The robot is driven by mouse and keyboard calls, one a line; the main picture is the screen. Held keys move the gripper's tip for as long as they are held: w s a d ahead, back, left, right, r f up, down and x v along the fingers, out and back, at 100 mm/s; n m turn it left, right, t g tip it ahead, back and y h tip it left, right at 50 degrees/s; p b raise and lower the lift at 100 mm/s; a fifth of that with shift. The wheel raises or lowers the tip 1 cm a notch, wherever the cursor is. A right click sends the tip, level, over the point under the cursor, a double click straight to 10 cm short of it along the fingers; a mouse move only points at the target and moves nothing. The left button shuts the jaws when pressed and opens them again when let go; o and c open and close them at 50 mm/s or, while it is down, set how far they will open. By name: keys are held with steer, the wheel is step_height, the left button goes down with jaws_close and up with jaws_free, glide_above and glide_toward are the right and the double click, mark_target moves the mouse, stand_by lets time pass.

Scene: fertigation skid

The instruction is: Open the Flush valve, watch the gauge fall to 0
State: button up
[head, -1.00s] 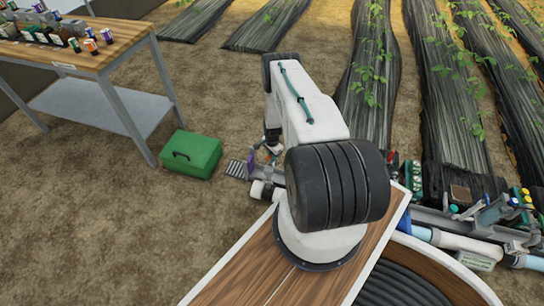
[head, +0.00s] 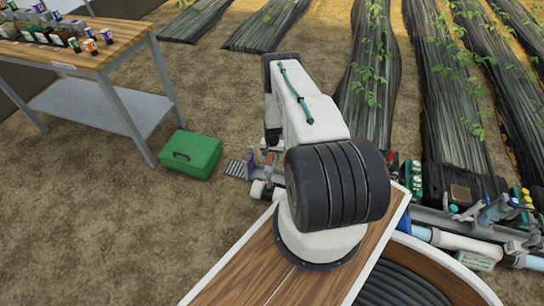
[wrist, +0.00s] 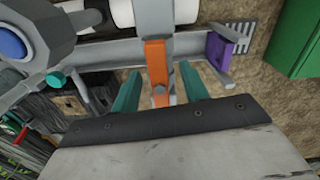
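In the wrist view my gripper (wrist: 160,88) is open. Its two teal fingers stand on either side of an orange lever (wrist: 157,68), with a gap on both sides. The lever sits on a grey bracket at a pipe; no label is readable, so I cannot confirm that it is the Flush valve. A purple handle (wrist: 220,50) is to its right. In the head view the orange lever (head: 272,157) and purple handle (head: 251,165) show small beside my arm, which hides much of that area. No gauge dial is readable.
A blue round part in a grey housing (wrist: 12,42) is at the wrist view's left. A green box (head: 191,154) lies on the soil beside the skid. A workbench (head: 120,50) with bottles stands at upper left. Pipes (head: 465,241) run to the right.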

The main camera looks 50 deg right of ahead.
step_height(320, 180, up, 10)
stand_by(0.6)
